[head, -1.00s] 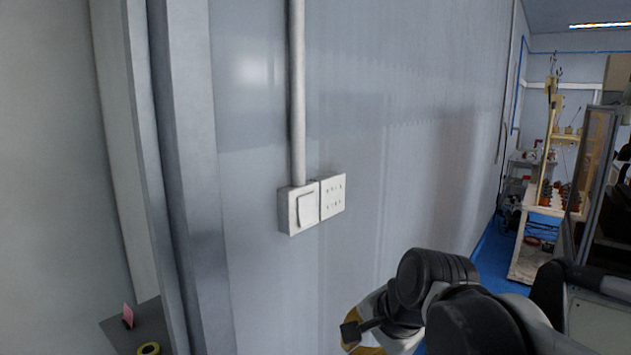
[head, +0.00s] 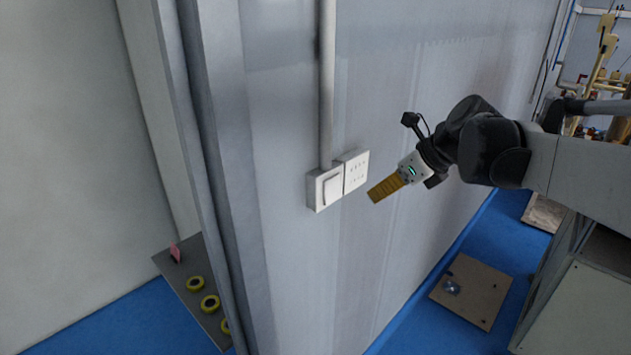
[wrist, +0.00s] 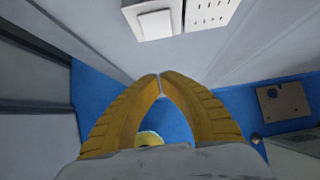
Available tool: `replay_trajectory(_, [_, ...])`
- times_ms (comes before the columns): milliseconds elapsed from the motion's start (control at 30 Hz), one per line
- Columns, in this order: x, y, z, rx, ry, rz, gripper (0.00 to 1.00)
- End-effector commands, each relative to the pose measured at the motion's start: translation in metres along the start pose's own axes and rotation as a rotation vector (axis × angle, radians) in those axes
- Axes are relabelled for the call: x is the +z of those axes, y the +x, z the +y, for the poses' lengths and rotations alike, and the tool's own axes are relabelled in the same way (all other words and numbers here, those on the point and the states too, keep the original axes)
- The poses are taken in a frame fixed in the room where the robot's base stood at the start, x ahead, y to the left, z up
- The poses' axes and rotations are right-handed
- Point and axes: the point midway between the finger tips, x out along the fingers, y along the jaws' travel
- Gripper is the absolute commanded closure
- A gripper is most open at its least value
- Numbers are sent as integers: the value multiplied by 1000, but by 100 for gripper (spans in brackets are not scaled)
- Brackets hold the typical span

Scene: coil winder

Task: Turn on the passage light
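The light switch (head: 326,189) is a white box with a single rocker on the grey wall, at the lower end of a vertical conduit. It also shows at the top of the wrist view (wrist: 154,24). My gripper (head: 371,198), with yellow ribbed fingers, is a short way right of the switch in the head view and apart from it. In the wrist view the fingertips (wrist: 159,77) come together below the switch, with nothing between them. I cannot tell whether the rocker is pressed.
A white socket plate (head: 354,170) adjoins the switch on its right. A wall edge (head: 222,150) stands to the left. Yellow rings (head: 209,303) lie on a grey board at lower left. A brown board (head: 471,291) lies on the blue floor. The wall around the switch is clear.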

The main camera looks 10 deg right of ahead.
Motion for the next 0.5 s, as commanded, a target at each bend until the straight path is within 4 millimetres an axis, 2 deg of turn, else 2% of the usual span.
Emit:
replay_trajectory(167, [1,14,0,1,-2,0,100])
replay_trajectory(500, [1,83,0,0,-3,0,100])
